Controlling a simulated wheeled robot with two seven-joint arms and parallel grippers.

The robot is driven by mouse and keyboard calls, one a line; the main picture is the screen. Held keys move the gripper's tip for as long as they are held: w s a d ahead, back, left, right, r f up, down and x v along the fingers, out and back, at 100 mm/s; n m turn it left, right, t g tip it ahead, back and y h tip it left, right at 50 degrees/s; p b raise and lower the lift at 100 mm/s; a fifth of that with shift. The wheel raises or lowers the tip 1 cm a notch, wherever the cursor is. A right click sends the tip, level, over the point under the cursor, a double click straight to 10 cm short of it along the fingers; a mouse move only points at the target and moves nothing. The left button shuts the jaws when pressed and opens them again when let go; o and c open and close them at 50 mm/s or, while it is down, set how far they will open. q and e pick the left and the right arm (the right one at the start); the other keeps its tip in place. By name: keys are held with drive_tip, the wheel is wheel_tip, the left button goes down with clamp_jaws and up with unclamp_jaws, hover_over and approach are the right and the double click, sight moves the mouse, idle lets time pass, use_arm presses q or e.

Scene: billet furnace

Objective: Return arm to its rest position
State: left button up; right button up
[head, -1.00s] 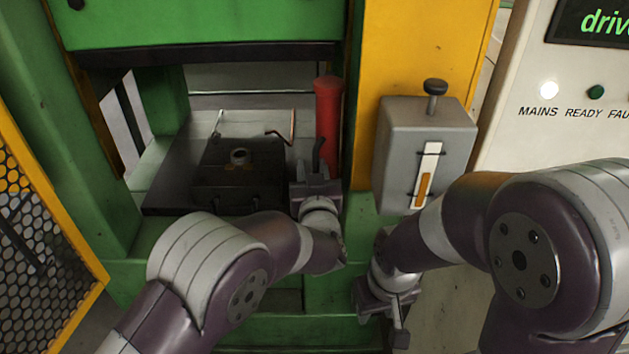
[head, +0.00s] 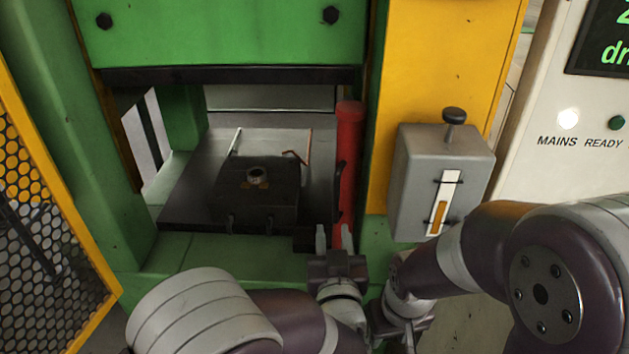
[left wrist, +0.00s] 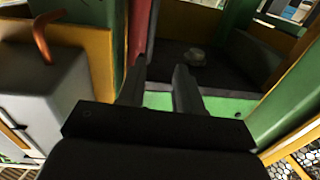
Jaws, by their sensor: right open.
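My left gripper (head: 334,240) is just in front of the green press bed in the head view. Its two fingers point away from me and stand apart with nothing between them; the left wrist view also shows the separated fingers (left wrist: 160,88). My right gripper (head: 408,330) hangs low, below the grey box, partly hidden by my arm; it is open. A dark die block (head: 255,203) with a small round metal piece (head: 257,175) on top sits on the press bed, beyond the left gripper and apart from it.
A red cylinder (head: 348,150) stands upright at the press opening's right side. A grey box (head: 425,185) with a knob and gauge is on the yellow column. A control panel (head: 575,110) is at right, a yellow-framed mesh guard (head: 40,235) at left.

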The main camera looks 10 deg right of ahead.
use_arm(q)
drive_tip(key=w+a+f+g, duration=0.3)
drive_tip(key=a+f+g, duration=0.35)
drive_tip(key=a, duration=0.35)
drive_tip(key=s+a+f+g+y, duration=0.1)
drive_tip(key=s+a+f+g, duration=0.1)
drive_tip(key=s+a+g, duration=0.45)
drive_tip(key=s+a+f+g+y, duration=0.1)
drive_tip(key=s+a+f+g, duration=0.15)
drive_tip(key=s+a, duration=0.65)
drive_tip(key=s+a+r+n+g+p, duration=0.1)
drive_tip(key=a+r+p, duration=0.2)
drive_tip(key=r+p, duration=1.3)
drive_tip(key=shift+s+a+r+p, duration=0.15)
drive_tip(key=shift+a+r+p, duration=0.05)
drive_tip(key=shift+r+p, duration=0.2)
